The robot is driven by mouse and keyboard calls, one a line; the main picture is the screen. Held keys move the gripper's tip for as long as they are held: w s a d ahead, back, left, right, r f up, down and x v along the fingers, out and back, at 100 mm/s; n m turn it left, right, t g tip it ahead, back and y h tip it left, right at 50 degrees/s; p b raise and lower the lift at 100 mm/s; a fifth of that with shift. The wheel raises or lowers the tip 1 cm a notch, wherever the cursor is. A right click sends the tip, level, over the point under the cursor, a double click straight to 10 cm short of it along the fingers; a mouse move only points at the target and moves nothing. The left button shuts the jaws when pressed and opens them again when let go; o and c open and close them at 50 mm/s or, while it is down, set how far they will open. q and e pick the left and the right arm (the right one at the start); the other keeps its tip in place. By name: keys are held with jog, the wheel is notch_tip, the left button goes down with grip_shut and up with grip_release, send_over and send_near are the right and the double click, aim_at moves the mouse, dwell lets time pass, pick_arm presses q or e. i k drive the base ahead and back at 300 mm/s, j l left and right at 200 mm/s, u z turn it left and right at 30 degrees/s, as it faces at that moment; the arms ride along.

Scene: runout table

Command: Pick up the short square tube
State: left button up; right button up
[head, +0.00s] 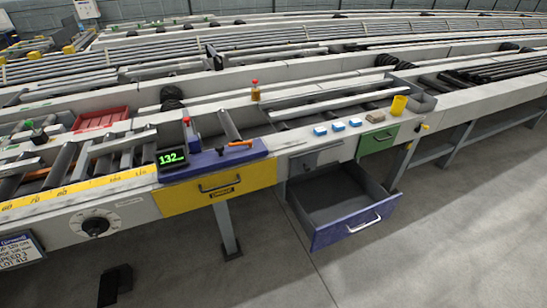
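A short pale grey bar (122,144) lies across the dark rollers at the left of the runout table. It looks like a square tube, but its ends are too small to tell if it is hollow. Another pale bar (20,167) lies farther left, near the picture edge. A longer pale bar (330,101) lies on the table at the right. I cannot tell for certain which is the short square tube. Neither of my grippers can be made out. A dark shape (115,284) at the bottom left is unclear.
A blue drawer (343,237) stands open at the front. A blue tray (205,163) with an orange-handled tool and a display (172,158) reading 132 are near the front edge. A red bin (100,119), blue blocks (338,126) and a yellow cup (399,104) stand on the table.

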aim_at(95, 152)
jog(key=u, duration=1.25)
